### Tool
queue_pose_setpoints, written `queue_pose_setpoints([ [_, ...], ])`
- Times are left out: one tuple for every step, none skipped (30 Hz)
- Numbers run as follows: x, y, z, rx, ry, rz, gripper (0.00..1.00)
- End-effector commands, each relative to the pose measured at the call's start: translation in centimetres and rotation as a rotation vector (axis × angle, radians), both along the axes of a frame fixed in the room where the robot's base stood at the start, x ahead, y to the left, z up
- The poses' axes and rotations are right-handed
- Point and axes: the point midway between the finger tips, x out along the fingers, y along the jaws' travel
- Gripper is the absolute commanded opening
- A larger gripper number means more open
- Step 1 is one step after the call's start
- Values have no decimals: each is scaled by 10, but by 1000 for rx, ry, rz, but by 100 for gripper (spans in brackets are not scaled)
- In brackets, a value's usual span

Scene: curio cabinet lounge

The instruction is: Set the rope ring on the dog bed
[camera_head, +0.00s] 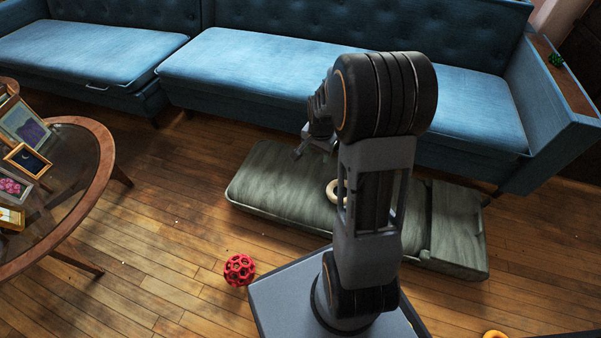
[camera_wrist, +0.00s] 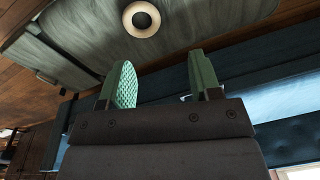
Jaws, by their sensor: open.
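A pale beige ring, which looks like the rope ring (camera_head: 330,191), lies on the grey-green dog bed (camera_head: 272,183), partly hidden behind my arm in the head view. In the wrist view the ring (camera_wrist: 141,33) lies on the bed (camera_wrist: 85,38) near the top edge, apart from my fingers. My gripper (camera_head: 313,146) is above the sofa side of the bed, in the head view up and to the left of the ring. In the wrist view its two fingers (camera_wrist: 161,66) are spread, with nothing between them.
A blue sofa (camera_head: 340,85) stands right behind the bed. A red lattice ball (camera_head: 239,270) lies on the wooden floor. A glass-topped table (camera_head: 85,190) with picture frames is at the left. A yellow-orange object (camera_head: 494,334) shows at the bottom right edge.

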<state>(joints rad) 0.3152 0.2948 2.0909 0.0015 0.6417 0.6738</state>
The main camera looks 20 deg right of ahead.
Motion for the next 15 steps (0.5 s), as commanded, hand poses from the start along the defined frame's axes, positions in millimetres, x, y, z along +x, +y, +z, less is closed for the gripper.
queue_pose_setpoints([
  [-7, 16, 20, -12, -17, 88, 58],
  [-13, 24, 30, -18, -21, 140, 58],
  [-21, 35, 42, -27, -27, 211, 58],
  [-27, 43, 51, -33, -32, 263, 58],
  [-33, 51, 59, -39, -38, 314, 58],
  [-43, 60, 68, -49, -44, 383, 58],
  [-50, 67, 75, -55, -49, 432, 58],
  [-57, 74, 81, -61, -52, 481, 58],
  [-66, 82, 88, -70, -60, 542, 58],
  [-73, 87, 92, -76, -64, 586, 58],
  [-80, 92, 96, -82, -67, 629, 58],
  [-88, 98, 101, -89, -74, 680, 58],
  [-94, 102, 104, -96, -76, 718, 58],
  [-100, 106, 107, -101, -81, 753, 58],
  [-107, 110, 110, -107, -85, 794, 58],
])
